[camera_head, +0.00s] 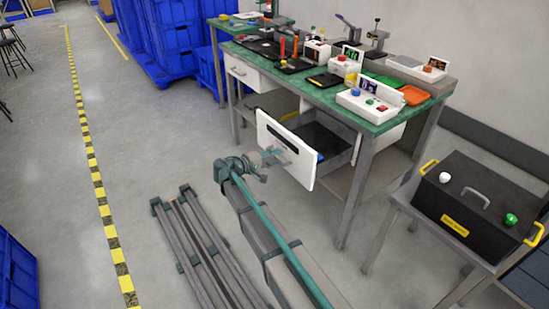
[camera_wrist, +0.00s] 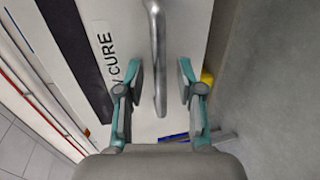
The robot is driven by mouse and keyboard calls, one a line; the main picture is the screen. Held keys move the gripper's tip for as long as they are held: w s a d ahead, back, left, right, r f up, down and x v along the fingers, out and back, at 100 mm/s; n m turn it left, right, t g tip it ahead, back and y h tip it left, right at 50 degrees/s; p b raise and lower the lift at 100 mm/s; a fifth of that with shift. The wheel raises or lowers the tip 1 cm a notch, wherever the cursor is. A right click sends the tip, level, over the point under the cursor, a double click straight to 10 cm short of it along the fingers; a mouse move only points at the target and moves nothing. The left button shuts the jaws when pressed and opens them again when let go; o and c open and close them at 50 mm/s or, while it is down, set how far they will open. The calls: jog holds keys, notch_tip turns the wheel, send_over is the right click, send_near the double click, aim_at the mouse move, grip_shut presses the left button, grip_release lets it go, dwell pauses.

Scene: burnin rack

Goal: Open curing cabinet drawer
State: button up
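The white drawer front (camera_head: 290,162) stands out from under the green-topped bench, and its dark inside shows behind it, so the drawer is pulled out. In the wrist view the drawer front (camera_wrist: 95,12) carries a label (camera_wrist: 104,56) reading "CURE" beside a dark strip. Its metal handle (camera_wrist: 157,35) runs between the two fingers. My gripper (camera_wrist: 159,80) is open around the handle, with a gap on each side. In the head view my gripper (camera_head: 272,157) is at the drawer front, and my arm partly hides the handle.
The green bench top (camera_head: 330,97) holds several small devices and trays. A second white drawer (camera_head: 243,72) is farther left. A black box (camera_head: 470,205) with yellow handles stands on a stand at right. Blue crates (camera_head: 170,40) are stacked behind.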

jog(key=v, duration=1.1)
jog(key=shift+a, duration=0.25)
jog(key=shift+s, duration=0.15)
jog(key=s+d+f+g+y, duration=0.3)
jog(key=s+f, duration=0.4)
jog(key=f, duration=0.3)
jog(key=s+d+f+g+y, duration=0.25)
jog(key=s+f, duration=0.45)
jog(key=f, duration=0.4)
jog(key=s+d+f+m+g+y, duration=0.1)
jog(key=s+d+f+g+y, duration=0.15)
jog(key=s+f, duration=0.45)
jog(key=s+d+f+m+g+y, duration=0.1)
jog(key=s+d+f+g, duration=0.2)
jog(key=s, duration=0.8)
jog(key=s+d+f+m+g+y, duration=0.1)
jog(key=s+d+f+y, duration=0.1)
jog(key=s+d+f, duration=0.5)
jog(key=s+d+m+g+y, duration=0.2)
jog(key=s+m+g, duration=0.15)
jog(key=s, duration=1.45)
notch_tip(320, 180, up, 14)
jog(key=w+p, duration=0.1)
jog(key=p, duration=1.4)
jog(key=shift+f+t, duration=0.2)
jog(key=shift+t, duration=0.15)
